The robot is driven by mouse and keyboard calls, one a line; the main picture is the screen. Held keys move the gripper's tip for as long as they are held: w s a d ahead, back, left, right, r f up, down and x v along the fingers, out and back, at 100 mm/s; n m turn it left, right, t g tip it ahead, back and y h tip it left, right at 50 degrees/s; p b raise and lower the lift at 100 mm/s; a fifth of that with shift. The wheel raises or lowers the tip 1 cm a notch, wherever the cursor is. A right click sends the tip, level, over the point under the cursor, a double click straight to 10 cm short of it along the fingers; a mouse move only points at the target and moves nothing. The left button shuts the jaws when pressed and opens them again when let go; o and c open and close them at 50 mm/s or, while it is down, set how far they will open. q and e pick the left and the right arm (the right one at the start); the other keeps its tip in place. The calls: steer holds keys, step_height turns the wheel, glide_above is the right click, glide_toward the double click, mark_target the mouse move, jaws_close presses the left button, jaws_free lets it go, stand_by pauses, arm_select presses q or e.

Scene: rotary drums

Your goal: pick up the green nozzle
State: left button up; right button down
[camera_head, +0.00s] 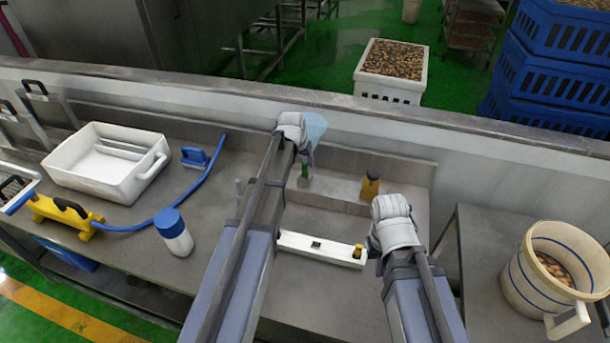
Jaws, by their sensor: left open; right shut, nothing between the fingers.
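A small green piece, likely the green nozzle (304,169), shows just below my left gripper (303,150) at the back of the sink area. Much of it is hidden by the gripper and arm. My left gripper is open; I cannot tell if its fingers touch the green piece. My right gripper (393,218) is shut and empty, over the right side of the basin, apart from the green piece.
A pale blue item (315,127) is beside my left gripper. A yellow-black item (370,184) stands on the ledge. A white bar (322,248) lies across the basin. A white tub (107,160), blue-capped bottle (174,233) and blue hose (190,190) are left; a bucket (520,292) is right.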

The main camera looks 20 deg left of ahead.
mark_target(304, 165)
arm_select(q)
steer(key=b+x, duration=0.4)
steer(key=x, duration=0.1)
steer(key=shift+d+f+b, duration=0.15)
steer(key=shift+d+b, duration=0.15)
steer(key=shift+b, duration=0.05)
jaws_close()
stand_by(0.3)
